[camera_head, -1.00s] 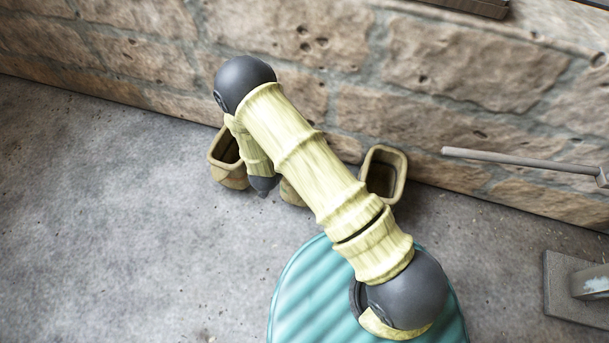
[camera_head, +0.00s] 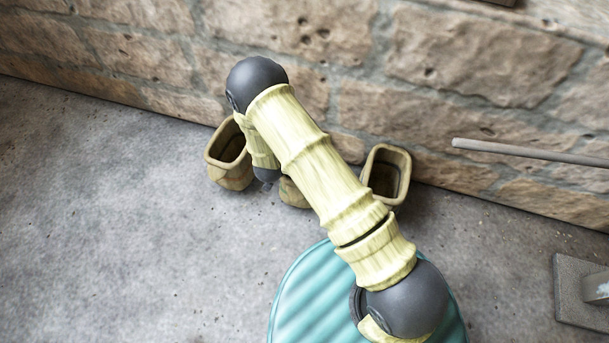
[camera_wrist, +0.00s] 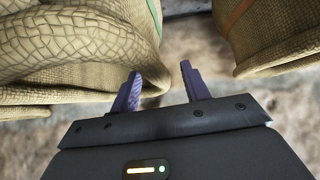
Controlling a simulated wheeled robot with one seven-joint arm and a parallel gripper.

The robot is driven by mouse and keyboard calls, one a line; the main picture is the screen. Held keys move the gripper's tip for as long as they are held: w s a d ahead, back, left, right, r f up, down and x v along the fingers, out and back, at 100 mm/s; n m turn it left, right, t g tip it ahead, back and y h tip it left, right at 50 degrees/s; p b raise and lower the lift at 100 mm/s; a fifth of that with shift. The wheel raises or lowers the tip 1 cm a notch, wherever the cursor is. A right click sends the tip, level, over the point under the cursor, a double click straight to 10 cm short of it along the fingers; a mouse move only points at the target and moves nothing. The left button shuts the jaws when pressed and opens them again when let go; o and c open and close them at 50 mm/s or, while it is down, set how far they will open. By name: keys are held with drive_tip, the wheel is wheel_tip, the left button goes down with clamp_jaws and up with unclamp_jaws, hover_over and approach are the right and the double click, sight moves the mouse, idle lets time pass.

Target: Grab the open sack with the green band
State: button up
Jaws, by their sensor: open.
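In the wrist view, a tan woven sack with a thick rolled rim (camera_wrist: 75,40) fills the left side, and a thin green band (camera_wrist: 154,14) shows on its right edge. My gripper (camera_wrist: 160,76) is open and empty. Its left finger overlaps the edge of this sack in the picture; contact cannot be told. Its right finger is over the gap to a second sack with an orange band (camera_wrist: 262,35). In the head view, an open sack (camera_head: 232,175) stands left of my forearm, which mostly hides my gripper. Band colours cannot be made out there.
Another sack (camera_head: 292,193) is mostly hidden behind my arm. An open sack (camera_head: 386,182) stands to the right by the stone wall (camera_head: 460,60). A grey bar (camera_head: 530,152) juts in at right. The concrete floor (camera_head: 100,220) at left is clear.

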drive_tip(key=shift+w, duration=0.1)
idle(0.4)
clamp_jaws()
drive_tip(key=shift+s+r+p, duration=0.2)
drive_tip(key=shift+r+p, duration=0.6)
drive_tip(key=shift+p, duration=0.4)
wheel_tip(320, 180, up, 6)
drive_tip(key=p, duration=0.4)
drive_tip(key=shift+f, duration=0.2)
drive_tip(key=s+a+p, duration=0.3)
drive_tip(key=s, duration=0.6)
drive_tip(key=s+a+p, duration=0.3)
drive_tip(key=s, duration=0.6)
drive_tip(key=shift+s+a+p, duration=0.2)
drive_tip(key=shift+a+p, duration=0.2)
